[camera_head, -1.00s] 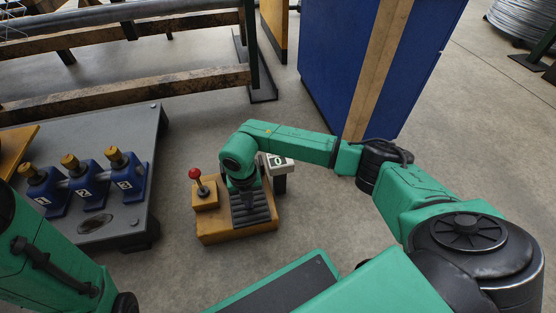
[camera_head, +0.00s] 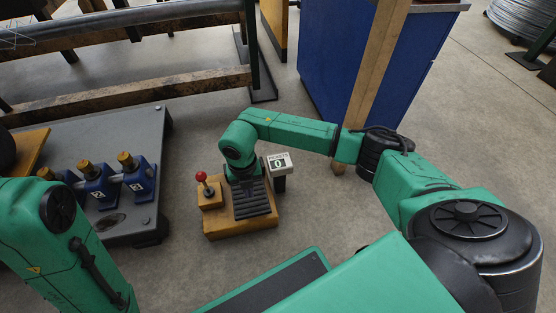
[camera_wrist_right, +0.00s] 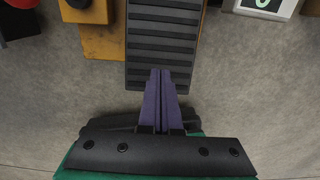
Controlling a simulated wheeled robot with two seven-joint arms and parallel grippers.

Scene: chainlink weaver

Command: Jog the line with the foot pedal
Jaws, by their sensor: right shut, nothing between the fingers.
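The foot pedal (camera_head: 252,198) is a black ribbed plate on an orange-yellow base (camera_head: 228,227) on the floor. It also shows in the wrist view (camera_wrist_right: 162,45). My right arm reaches it from the right, and its wrist hangs over the pedal's far end. In the wrist view my right gripper (camera_wrist_right: 160,74) is shut and empty, its purple fingertips overlapping the pedal's near end. I cannot tell whether they touch it. In the head view its fingers are hidden. A counter sign (camera_head: 279,162) beside the pedal reads 0. My left gripper is out of view.
A grey platform (camera_head: 152,135) with blue numbered units (camera_head: 137,181) lies further left. A blue cabinet (camera_head: 330,70) stands behind.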

